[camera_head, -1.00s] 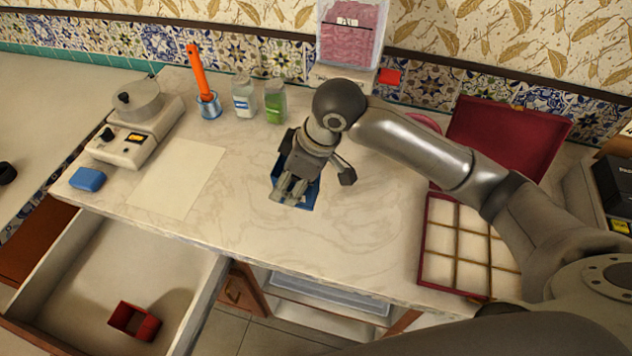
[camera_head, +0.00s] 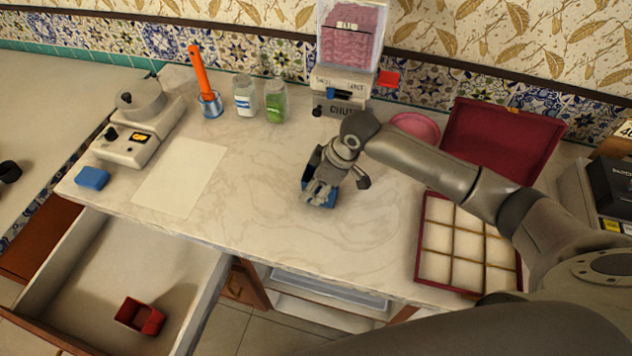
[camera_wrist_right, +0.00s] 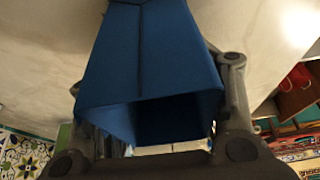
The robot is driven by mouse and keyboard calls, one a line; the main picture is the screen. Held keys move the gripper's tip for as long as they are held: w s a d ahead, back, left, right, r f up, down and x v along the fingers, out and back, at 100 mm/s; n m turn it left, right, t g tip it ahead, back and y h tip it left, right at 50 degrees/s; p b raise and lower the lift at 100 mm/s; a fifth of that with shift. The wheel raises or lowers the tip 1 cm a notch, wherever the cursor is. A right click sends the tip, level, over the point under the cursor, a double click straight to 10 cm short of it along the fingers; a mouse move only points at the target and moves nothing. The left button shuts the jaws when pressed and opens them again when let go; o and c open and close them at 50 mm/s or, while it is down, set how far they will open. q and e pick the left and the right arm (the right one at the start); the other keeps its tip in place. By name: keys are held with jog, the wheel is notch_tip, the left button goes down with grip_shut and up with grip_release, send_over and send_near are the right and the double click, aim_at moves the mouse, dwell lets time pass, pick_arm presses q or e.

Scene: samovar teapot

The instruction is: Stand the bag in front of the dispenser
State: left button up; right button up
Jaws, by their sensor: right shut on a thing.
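The dispenser (camera_head: 341,87) stands against the tiled wall, with a clear bin of pink contents, a pale base marked "CHUTE" and a red tab. My right gripper (camera_head: 322,192) is over the middle of the counter, in front of the dispenser and apart from it. It is shut on the blue bag (camera_head: 307,198), which is mostly hidden under the fingers in the head view. In the right wrist view the bag (camera_wrist_right: 150,55) fills the middle between the fingers, with its dark open mouth toward the camera. Whether its base touches the counter is unclear. My left gripper is out of view.
Two jars (camera_head: 275,102) and a cup with an orange-handled tool (camera_head: 209,105) stand left of the dispenser. A pink dish (camera_head: 415,126) and an open red compartment box (camera_head: 422,235) are at right. A scale, blue block and paper sheet are left. The front counter is clear.

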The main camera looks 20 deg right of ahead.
jog(key=o, duration=1)
jog(key=shift+f, duration=0.1)
jog(key=b+v, duration=0.1)
jog(key=v, duration=1.1)
jog(key=shift+w, duration=0.1)
